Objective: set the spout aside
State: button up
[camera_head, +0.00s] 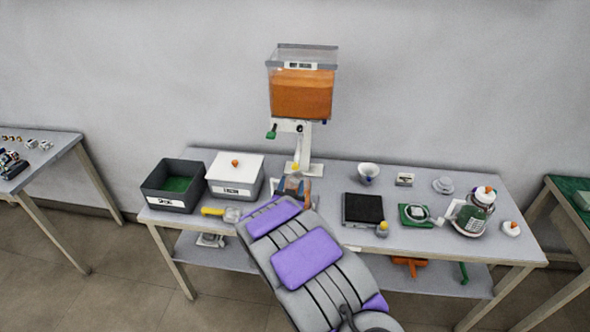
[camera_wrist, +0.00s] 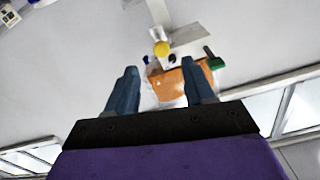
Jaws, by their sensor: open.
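A dispenser stands at the back of the table, with a clear canister of orange contents (camera_head: 301,97) on a white stand (camera_head: 303,152). A green lever (camera_head: 271,131) sticks out left under the canister; it also shows in the wrist view (camera_wrist: 214,61). A small yellow piece (camera_head: 296,167) is low in front of the stand and shows in the wrist view (camera_wrist: 161,48). I cannot tell which part is the spout. My gripper (camera_head: 294,186) is open in front of the stand. In the wrist view its fingers (camera_wrist: 162,76) are apart, with the canister behind them.
Left of my gripper are a dark bin (camera_head: 172,186) and a white-lidded box (camera_head: 235,172); a yellow-handled tool (camera_head: 219,212) lies in front. To the right are a black-topped device (camera_head: 363,209), a bowl (camera_head: 367,173), a green tray (camera_head: 413,217) and a jar (camera_head: 471,214).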

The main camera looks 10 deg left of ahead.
aim_at(294, 168)
jog(key=w+b, duration=0.1)
jog(key=w, duration=0.7)
jog(key=shift+w, duration=0.15)
jog(key=shift+w+r, duration=0.1)
jog(key=shift+w, duration=0.35)
jog(key=shift+c, duration=0.2)
grip_shut()
